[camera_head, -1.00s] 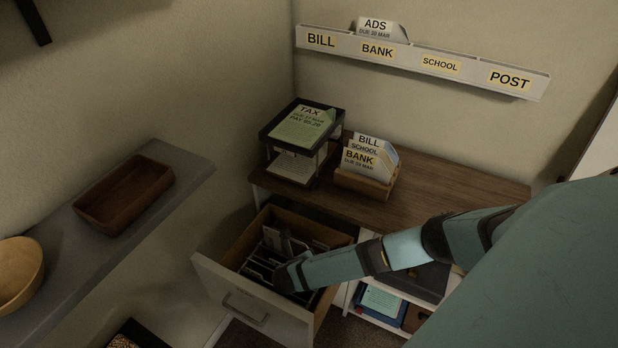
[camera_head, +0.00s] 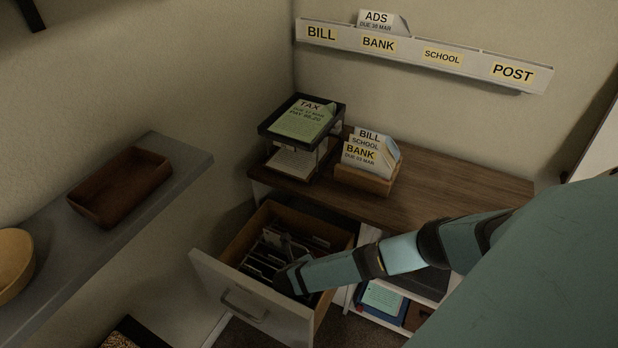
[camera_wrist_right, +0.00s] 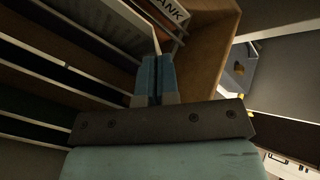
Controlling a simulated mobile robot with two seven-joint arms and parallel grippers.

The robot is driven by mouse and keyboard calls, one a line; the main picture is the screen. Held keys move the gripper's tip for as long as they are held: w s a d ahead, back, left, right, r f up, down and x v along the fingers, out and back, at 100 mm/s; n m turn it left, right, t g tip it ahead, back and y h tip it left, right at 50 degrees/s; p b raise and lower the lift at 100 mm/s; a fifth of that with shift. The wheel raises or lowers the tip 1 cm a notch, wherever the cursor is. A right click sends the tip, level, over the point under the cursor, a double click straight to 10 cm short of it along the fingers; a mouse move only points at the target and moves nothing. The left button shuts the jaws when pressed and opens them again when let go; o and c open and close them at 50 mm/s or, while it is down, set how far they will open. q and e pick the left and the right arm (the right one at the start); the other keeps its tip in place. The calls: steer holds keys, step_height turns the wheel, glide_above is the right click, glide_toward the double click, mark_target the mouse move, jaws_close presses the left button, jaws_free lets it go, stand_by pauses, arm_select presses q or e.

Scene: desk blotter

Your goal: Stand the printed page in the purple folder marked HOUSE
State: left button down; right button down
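My right arm reaches into the open drawer (camera_head: 224,300). In the right wrist view my right gripper (camera_wrist_right: 156,62) has its two blue fingers close together on the lower corner of a pale grey sheet, the printed page (camera_wrist_right: 108,18). The page's face is too dark to read, and most of it runs out of view at the top. The fingers are among upright dividers on the left, beside the drawer's wooden side. No folder marked HOUSE can be read and no purple is clear in the dark drawer. My left gripper is not in view.
A label ending in "ANK" (camera_wrist_right: 170,12) shows by the fingers. On the desk stand a two-tier tray (camera_head: 300,130) with a TAX sheet and a wooden sorter (camera_head: 365,181) with papers. A wall rack (camera_head: 420,58) hangs above. A shelf with a brown tray (camera_head: 120,188) is at left.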

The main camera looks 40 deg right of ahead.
steer(key=shift+f+b, duration=0.65)
steer(key=shift+f, duration=0.65)
steer(key=c, duration=1.3)
jaws_free()
